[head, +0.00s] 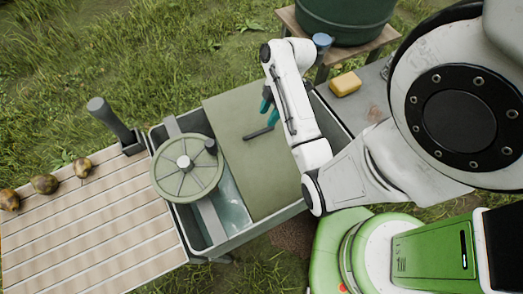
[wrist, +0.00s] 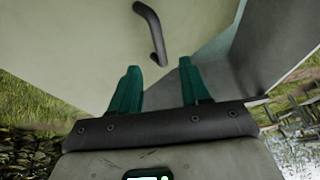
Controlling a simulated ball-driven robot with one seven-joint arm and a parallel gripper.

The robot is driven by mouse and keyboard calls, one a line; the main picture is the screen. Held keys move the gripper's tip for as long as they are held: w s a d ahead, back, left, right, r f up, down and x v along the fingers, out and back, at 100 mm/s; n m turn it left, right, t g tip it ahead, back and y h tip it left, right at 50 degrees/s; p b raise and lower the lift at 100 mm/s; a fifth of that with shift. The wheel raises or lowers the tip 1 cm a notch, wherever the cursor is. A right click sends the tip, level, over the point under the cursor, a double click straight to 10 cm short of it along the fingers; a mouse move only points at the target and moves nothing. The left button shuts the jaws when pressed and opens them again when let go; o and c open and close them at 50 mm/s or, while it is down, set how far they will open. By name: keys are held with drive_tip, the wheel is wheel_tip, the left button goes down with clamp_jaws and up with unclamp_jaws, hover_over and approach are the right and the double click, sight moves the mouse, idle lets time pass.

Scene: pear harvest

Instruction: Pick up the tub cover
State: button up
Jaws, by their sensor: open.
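The tub cover (head: 240,170) is a flat pale green panel lying across the right part of the grey tub (head: 228,246). It has a dark bar handle (head: 258,133). In the wrist view the cover (wrist: 75,45) fills the upper left, and its handle (wrist: 152,32) stands just beyond my fingertips. My gripper (head: 268,104) has teal fingers and is beside the handle in the head view. In the wrist view my gripper (wrist: 158,72) is open, with nothing between its fingers. The handle looks apart from both fingers.
A round green spoked wheel (head: 187,166) sits over the tub's left part. A slatted board (head: 95,225) with several pears (head: 45,184) is at left. A yellow block (head: 345,84) lies on a grey surface at right. A dark green barrel (head: 345,18) stands on a wooden stand behind.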

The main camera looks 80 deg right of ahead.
sight(261, 131)
drive_tip(key=p+x, duration=0.1)
drive_tip(key=x, duration=0.7)
drive_tip(key=shift+s+d, duration=0.1)
clamp_jaws()
drive_tip(key=shift+r, duration=0.1)
idle(1.1)
